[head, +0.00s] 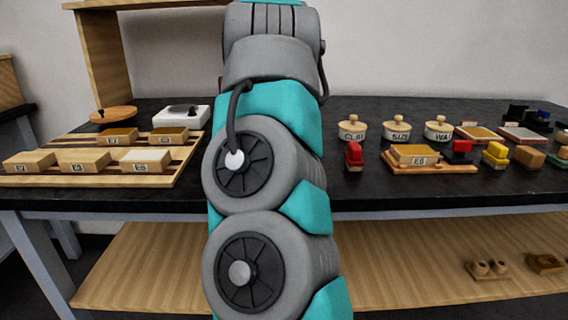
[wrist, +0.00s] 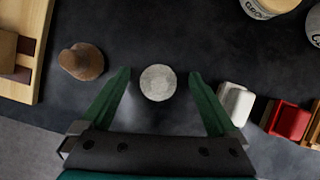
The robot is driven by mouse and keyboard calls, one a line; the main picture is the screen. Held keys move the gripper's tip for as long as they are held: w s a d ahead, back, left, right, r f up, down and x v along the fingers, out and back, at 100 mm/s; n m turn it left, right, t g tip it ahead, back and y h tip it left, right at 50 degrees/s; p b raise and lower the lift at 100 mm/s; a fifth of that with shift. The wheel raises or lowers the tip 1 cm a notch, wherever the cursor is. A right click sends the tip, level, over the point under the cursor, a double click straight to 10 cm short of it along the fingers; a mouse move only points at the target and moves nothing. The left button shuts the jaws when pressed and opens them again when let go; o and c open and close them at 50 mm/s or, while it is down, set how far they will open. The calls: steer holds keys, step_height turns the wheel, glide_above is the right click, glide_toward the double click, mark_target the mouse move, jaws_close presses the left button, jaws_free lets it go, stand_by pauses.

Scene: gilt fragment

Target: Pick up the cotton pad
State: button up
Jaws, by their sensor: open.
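A round, whitish disc with a mottled surface, which looks like the cotton pad (wrist: 158,83), lies on the dark tabletop in the middle of the wrist view. My gripper (wrist: 160,73) is open, with one green finger on each side of the disc and a gap on both sides. I cannot tell how high the fingertips are above the table. In the head view my own arm covers the middle of the table, and neither the disc nor the gripper shows there.
In the wrist view a brown wooden piece (wrist: 82,62) lies left of the fingers. A white block (wrist: 236,103) stands close to the right finger, with a red block (wrist: 288,118) beyond. A lidded jar (wrist: 264,8) stands upper right. A slatted wooden rack (head: 180,170) fills the table's left.

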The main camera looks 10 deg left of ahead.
steer(key=shift+f, duration=0.2)
steer(key=c, duration=1.4)
steer(key=shift+r, duration=0.25)
